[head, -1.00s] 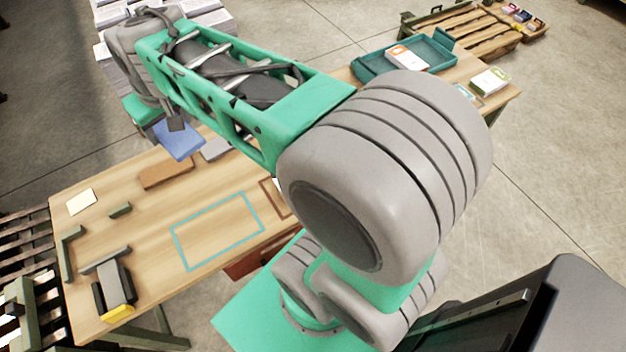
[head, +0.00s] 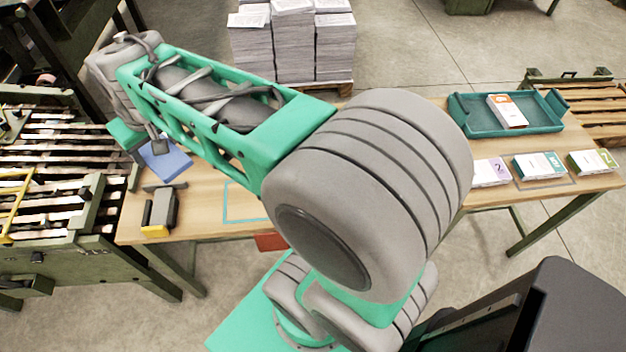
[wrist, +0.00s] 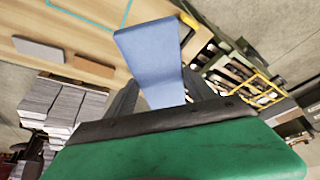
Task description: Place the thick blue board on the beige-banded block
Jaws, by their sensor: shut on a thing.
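The thick blue board (head: 166,160) is in my gripper (head: 154,146), above the far left end of the table. In the wrist view the board (wrist: 150,55) sticks out from between the fingers of my gripper (wrist: 160,92), which is shut on it. The wrist view shows a brown block (wrist: 93,66) and a grey block (wrist: 38,50) lying side by side on the table, apart from the board. I cannot make out a beige band on either block. In the head view my arm hides that part of the table.
A grey and yellow stapler-like tool (head: 160,212) stands near the table's left end. A slatted machine (head: 60,165) adjoins that end. A teal tray (head: 475,122) and several small boxes (head: 540,166) lie at the right. Paper stacks (head: 292,45) stand behind the table.

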